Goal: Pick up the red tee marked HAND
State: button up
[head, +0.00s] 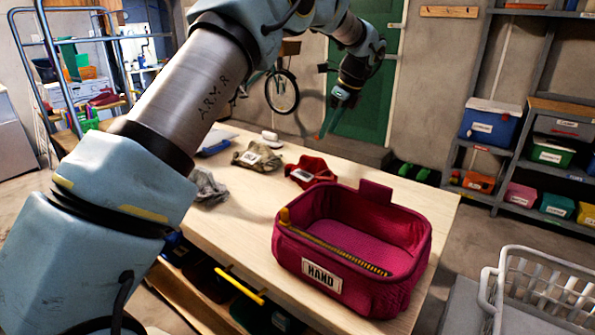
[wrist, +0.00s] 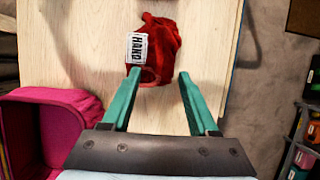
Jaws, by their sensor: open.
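The red tee (head: 312,171) lies crumpled on the wooden table, behind the magenta basket in the head view. In the wrist view the red tee (wrist: 163,48) carries a white label reading HAND (wrist: 138,49). My gripper (wrist: 159,75) is open and empty in the wrist view, its teal fingers apart, with the near end of the tee showing between the fingertips. In the head view my gripper (head: 332,118) hangs above the far part of the table. I cannot tell its exact height over the tee.
A magenta basket (head: 352,295) labelled HAND stands at the table's front right; it also shows in the wrist view (wrist: 75,97). A khaki cloth (head: 258,155) and a grey cloth (head: 207,187) lie left of the tee. The bare table (head: 235,228) is clear left of the basket.

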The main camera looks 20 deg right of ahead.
jog(key=p, duration=0.1)
send_over(315, 157)
jog(key=s+d, duration=0.2)
jog(key=f, duration=0.5)
jog(key=shift+a, duration=0.25)
jog(key=x, duration=0.1)
jog(key=p+x, duration=0.2)
jog(key=x, duration=0.1)
jog(key=shift+a, duration=0.3)
jog(key=shift+w+f, duration=0.1)
jog(key=shift+f, duration=0.45)
grip_shut()
